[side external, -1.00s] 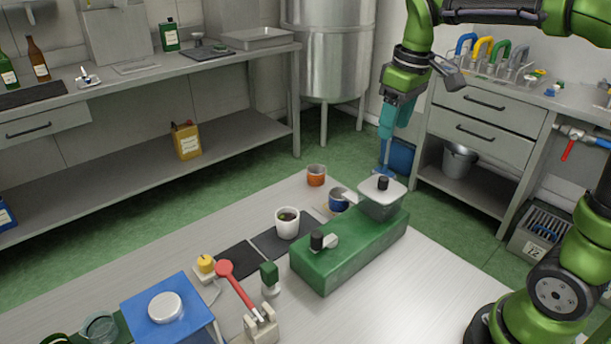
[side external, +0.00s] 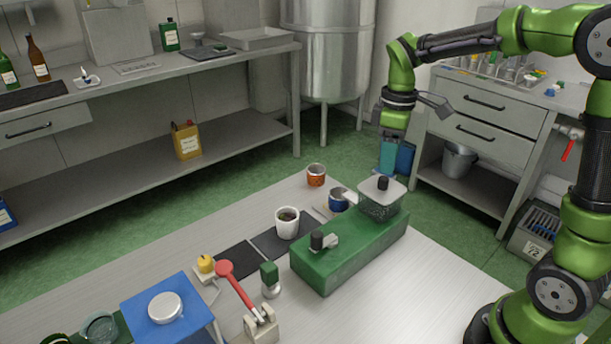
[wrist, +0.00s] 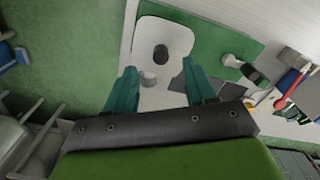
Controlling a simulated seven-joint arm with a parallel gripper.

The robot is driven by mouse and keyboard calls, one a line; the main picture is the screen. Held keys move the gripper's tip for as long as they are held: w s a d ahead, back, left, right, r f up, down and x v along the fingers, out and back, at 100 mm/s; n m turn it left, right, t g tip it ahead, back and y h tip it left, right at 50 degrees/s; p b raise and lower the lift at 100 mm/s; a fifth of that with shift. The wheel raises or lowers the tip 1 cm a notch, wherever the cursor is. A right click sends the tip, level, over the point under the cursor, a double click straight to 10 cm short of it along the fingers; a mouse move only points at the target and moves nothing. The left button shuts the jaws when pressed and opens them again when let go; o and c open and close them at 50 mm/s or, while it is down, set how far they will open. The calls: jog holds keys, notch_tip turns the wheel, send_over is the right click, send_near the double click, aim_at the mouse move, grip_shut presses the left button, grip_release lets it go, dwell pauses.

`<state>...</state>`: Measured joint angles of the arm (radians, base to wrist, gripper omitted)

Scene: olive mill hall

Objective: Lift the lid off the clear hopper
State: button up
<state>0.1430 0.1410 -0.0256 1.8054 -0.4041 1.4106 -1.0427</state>
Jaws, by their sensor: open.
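The clear hopper (side external: 378,208) stands at the far right end of a long green base (side external: 345,257) on the pale table. Its whitish lid (side external: 370,187) sits on top, with a black knob (side external: 383,183) in the middle. The wrist view shows the lid (wrist: 178,35) from above and the knob (wrist: 161,54) ahead, roughly between the finger lines. My gripper (wrist: 162,85) is open and empty, its teal fingers spread apart. In the side view my gripper (side external: 387,168) is just above and behind the knob; its fingertips are hard to make out there.
A blue cup (side external: 338,199), an orange tin (side external: 316,175) and a white cup of dark liquid (side external: 287,223) stand left of the base. A black-knobbed fitting (side external: 318,241) rises from its near end. A red lever (side external: 238,288) is further left. The table's front right is bare.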

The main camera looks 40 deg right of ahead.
aim_at(384, 178)
notch_tip(384, 178, down, 6)
jog(key=shift+w+a+r, duration=0.1)
jog(key=shift+w+r, duration=0.05)
dwell(0.3)
grip_shut()
